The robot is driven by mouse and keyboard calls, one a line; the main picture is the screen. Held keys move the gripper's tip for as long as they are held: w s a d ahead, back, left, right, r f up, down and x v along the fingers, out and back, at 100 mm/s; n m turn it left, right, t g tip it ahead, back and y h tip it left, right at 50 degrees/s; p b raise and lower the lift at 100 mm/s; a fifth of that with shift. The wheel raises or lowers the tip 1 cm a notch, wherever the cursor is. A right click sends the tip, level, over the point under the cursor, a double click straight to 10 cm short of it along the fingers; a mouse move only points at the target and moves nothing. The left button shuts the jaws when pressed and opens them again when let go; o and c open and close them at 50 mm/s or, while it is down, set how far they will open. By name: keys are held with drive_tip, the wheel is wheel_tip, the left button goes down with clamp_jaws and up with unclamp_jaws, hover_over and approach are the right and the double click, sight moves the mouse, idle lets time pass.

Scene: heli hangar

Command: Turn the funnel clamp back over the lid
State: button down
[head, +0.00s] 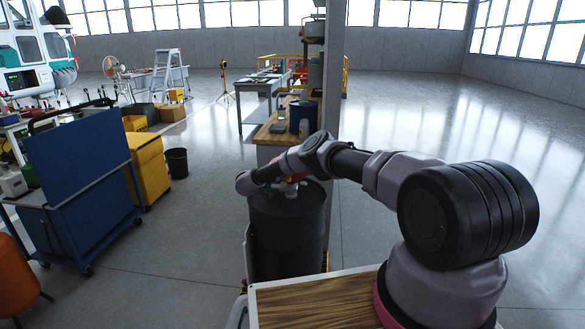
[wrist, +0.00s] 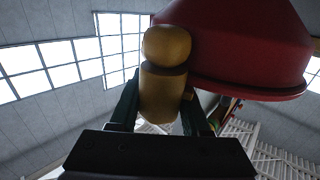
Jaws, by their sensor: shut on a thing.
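The red funnel (wrist: 240,45) fills the upper right of the wrist view, its wide rim close beside my gripper. In the head view a bit of its red (head: 297,178) shows on top of the black drum (head: 288,232), mostly behind my arm. My gripper (wrist: 158,105) is shut on the yellow, round-headed funnel clamp (wrist: 165,48), with one dark finger on each side of it. The clamp stands up between the fingers, right next to the funnel. I cannot make out the lid or how the clamp lies to it.
A wooden bench (head: 268,134) with a blue container (head: 302,118) stands behind the drum, beside a grey pillar (head: 334,75). A blue cart (head: 82,160), yellow cabinet (head: 147,168) and black bin (head: 177,162) stand left. The floor right is clear.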

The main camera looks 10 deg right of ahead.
drive_tip(key=shift+r+g, duration=0.1)
drive_tip(key=shift+g, duration=0.2)
drive_tip(key=shift+d, duration=0.1)
drive_tip(key=shift+c, duration=1.8)
unclamp_jaws()
drive_tip(key=v, duration=1.1)
drive_tip(key=shift+f, duration=0.25)
